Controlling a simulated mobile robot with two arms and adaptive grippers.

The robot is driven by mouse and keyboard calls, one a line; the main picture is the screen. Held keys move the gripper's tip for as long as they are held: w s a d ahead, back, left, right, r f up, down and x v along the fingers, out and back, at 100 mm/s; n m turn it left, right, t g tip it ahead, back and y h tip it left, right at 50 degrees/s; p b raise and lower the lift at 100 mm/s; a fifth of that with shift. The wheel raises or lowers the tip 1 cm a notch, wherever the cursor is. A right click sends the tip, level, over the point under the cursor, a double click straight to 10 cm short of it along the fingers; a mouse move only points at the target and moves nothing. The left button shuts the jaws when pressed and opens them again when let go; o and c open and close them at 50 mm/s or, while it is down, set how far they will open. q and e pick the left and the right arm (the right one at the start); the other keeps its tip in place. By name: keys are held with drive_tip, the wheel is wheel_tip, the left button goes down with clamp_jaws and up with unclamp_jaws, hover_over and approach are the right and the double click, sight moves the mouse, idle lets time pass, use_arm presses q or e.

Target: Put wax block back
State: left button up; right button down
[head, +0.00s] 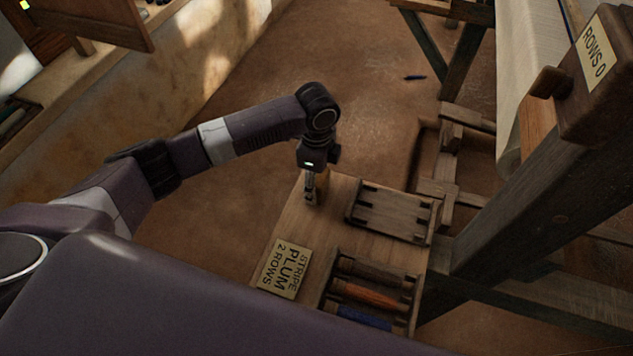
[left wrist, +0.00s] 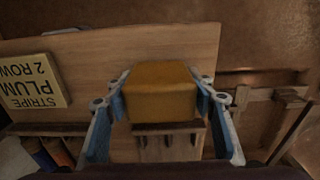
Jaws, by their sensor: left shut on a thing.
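The wax block (left wrist: 162,92) is a yellow-brown block with rounded edges. In the left wrist view it sits between the two blue-sided fingers of my left gripper (left wrist: 160,106), which is shut on it. In the head view my left gripper (head: 311,190) points down at the far left corner of the small wooden table (head: 285,225), and the block (head: 322,178) shows only partly behind the fingers. I cannot tell whether the block touches the tabletop. My right gripper is in neither view.
An empty slotted wooden rack (head: 392,211) stands right of the gripper. A nearer rack holds several bobbins, including an orange one (head: 370,295). A "STRIPE PLUM 2 ROWS" card (head: 285,267) lies on the table's left. The loom frame (head: 520,190) rises at right.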

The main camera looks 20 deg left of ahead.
use_arm(q)
drive_tip(key=o, duration=1.3)
drive_tip(key=shift+f, duration=0.1)
wheel_tip(320, 180, up, 12)
drive_tip(key=shift+r, duration=0.15)
